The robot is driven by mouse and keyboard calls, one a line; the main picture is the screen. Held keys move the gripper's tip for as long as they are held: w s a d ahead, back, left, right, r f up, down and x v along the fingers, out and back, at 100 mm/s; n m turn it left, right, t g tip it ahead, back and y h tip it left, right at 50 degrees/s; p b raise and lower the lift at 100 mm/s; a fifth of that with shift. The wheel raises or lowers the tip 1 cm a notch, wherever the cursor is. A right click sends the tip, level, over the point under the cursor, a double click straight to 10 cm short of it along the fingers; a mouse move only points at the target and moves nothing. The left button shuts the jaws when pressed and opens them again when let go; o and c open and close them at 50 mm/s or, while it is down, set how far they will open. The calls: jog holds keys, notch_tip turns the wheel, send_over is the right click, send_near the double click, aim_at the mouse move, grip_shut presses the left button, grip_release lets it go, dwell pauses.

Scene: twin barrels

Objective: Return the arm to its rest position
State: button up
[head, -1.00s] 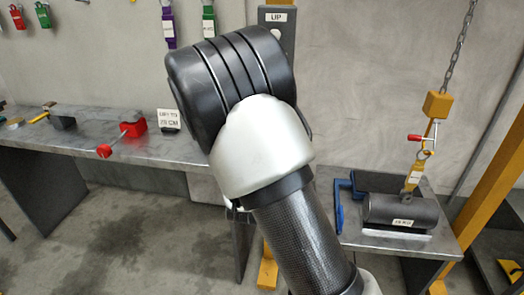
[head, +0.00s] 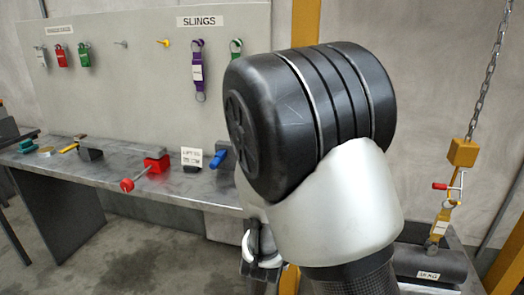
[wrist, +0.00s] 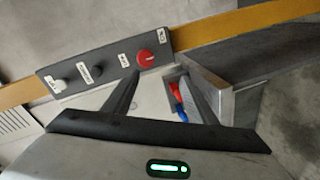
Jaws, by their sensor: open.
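My arm fills the middle and right of the head view, with a big black joint and a white link below it. It hides the middle of the wall and part of the bench. My gripper (head: 262,258) shows only in part beneath the white link, above the floor at the bench's near edge. In the wrist view my gripper (wrist: 160,88) has its two dark fingers spread apart, with no object seen held between them.
A grey bench (head: 95,168) carries a red clamp-like tool (head: 147,172). A weight cylinder (head: 430,265) sits under a yellow hook and chain (head: 485,85) at right. The wrist view shows a panel with a red knob (wrist: 146,58) and an open box (wrist: 215,95) with red and blue items.

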jog(key=s+r+m+g+y, duration=0.6)
jog(key=s+r, duration=0.1)
jog(key=s, duration=0.4)
jog(key=s+d+r+m+g+h, duration=0.1)
jog(key=s+d+m+g, duration=0.15)
jog(key=s, duration=0.65)
jog(key=s+d+r+m+g+h, duration=0.1)
jog(key=s+d+m, duration=0.15)
jog(key=s, duration=0.65)
notch_tip(320, 180, up, 16)
jog(key=p, duration=1.6)
jog(key=shift+d+r+n+p, duration=0.25)
jog(key=shift+n+p, duration=0.15)
jog(key=shift+s+g, duration=0.1)
jog(key=shift+g, duration=0.15)
